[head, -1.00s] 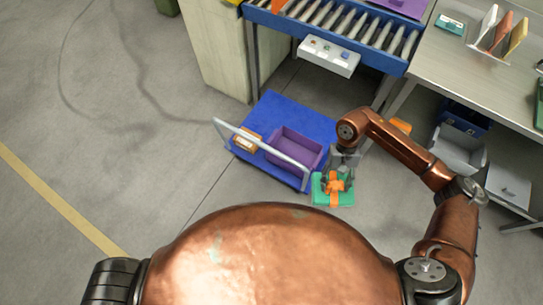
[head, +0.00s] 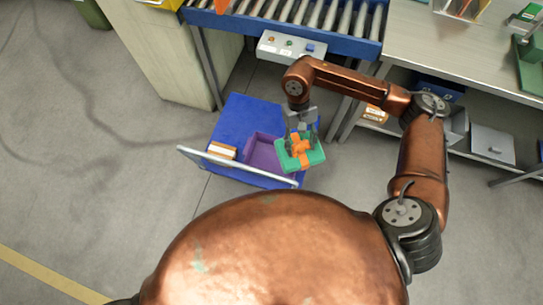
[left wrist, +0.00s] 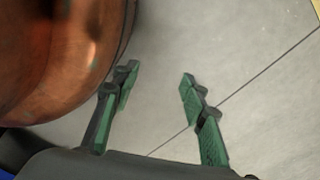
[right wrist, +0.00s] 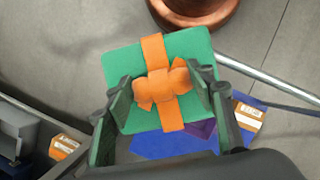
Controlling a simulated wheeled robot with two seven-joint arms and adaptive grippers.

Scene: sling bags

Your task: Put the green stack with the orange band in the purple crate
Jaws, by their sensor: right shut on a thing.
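The green stack with the orange band (head: 313,157) hangs in my right gripper (head: 301,135) in the head view. It is held above the right side of the blue cart and covers part of the purple crate (head: 261,151). In the right wrist view the green stack (right wrist: 198,48) has an orange band and bow, and the fingers of my right gripper (right wrist: 160,95) close on the bow. A small piece of the purple crate (right wrist: 203,129) shows below the stack. My left gripper (left wrist: 160,85) is open and empty over bare floor in the left wrist view.
The crate stands on a blue cart (head: 237,118) with a grey handle bar (head: 225,164). A brown box (head: 222,151) lies beside the crate. A roller conveyor (head: 300,15) and a workbench with a lower shelf (head: 460,60) stand behind. The floor at left is clear.

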